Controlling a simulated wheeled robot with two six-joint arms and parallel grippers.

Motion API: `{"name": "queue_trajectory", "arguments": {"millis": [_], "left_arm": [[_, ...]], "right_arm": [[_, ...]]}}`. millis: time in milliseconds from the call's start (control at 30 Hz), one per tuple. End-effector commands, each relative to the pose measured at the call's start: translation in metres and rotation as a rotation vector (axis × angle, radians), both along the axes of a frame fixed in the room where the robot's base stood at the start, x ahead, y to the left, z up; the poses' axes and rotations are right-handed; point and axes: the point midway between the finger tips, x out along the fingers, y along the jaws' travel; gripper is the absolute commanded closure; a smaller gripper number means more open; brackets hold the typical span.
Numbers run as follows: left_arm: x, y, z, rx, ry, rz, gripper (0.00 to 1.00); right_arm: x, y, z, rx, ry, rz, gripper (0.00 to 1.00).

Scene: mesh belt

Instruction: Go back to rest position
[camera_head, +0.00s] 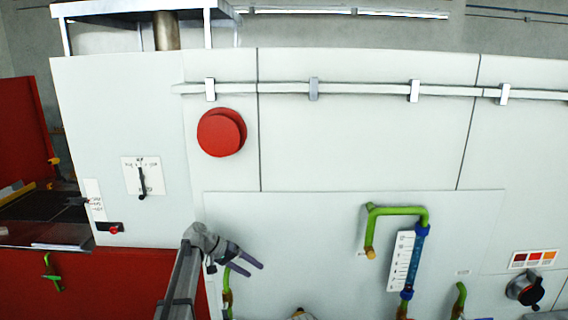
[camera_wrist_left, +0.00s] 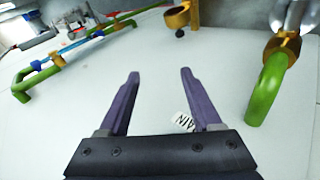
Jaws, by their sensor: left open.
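My left gripper (camera_head: 252,259) is in front of the lower part of the white panel (camera_head: 330,240) in the head view. Its two purple fingers are apart and nothing is between them. In the left wrist view the open left gripper (camera_wrist_left: 160,74) faces the white panel, with a small label partly behind its right finger. A green pipe (camera_wrist_left: 265,92) with a brass fitting is to the right of the fingers, apart from them. My right gripper is in neither view.
A green pipe with a blue gauge section (camera_head: 418,255) stands out from the panel to the right. A large red button (camera_head: 220,132) is above my gripper. A black rotary knob (camera_head: 526,289) is at lower right. A rail (camera_head: 360,89) runs along the top.

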Motion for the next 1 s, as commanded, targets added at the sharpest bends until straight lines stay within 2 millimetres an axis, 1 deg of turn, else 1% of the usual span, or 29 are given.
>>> {"name": "queue_trajectory", "arguments": {"millis": [100,267,433,533,633,767,800,867,900,967,1000], "left_arm": [[-0.012,-0.007,-0.012,0.02,0.008,-0.011,0.34],[-0.026,-0.017,-0.026,0.053,0.021,-0.025,0.34],[-0.049,-0.03,-0.046,0.101,0.037,-0.045,0.34],[-0.07,-0.04,-0.066,0.145,0.051,-0.063,0.34],[-0.096,-0.051,-0.088,0.2,0.067,-0.083,0.34],[-0.141,-0.066,-0.127,0.297,0.089,-0.12,0.34],[-0.16,-0.07,-0.143,0.337,0.097,-0.134,0.34],[-0.191,-0.076,-0.169,0.406,0.106,-0.156,0.34],[-0.215,-0.079,-0.187,0.458,0.112,-0.17,0.34],[-0.248,-0.08,-0.212,0.541,0.115,-0.193,0.34],[-0.268,-0.079,-0.226,0.592,0.117,-0.203,0.34]], "right_arm": [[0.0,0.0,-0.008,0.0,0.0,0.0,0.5],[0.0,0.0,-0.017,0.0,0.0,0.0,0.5],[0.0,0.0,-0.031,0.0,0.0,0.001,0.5],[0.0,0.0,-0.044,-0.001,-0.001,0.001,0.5],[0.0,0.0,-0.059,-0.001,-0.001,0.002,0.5],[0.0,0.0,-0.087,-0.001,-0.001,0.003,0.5],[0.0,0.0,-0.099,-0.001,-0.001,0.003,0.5],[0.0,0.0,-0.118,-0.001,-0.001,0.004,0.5],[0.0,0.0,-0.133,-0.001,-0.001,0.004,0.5],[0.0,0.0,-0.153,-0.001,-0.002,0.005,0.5],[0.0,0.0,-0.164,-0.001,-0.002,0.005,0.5]]}}
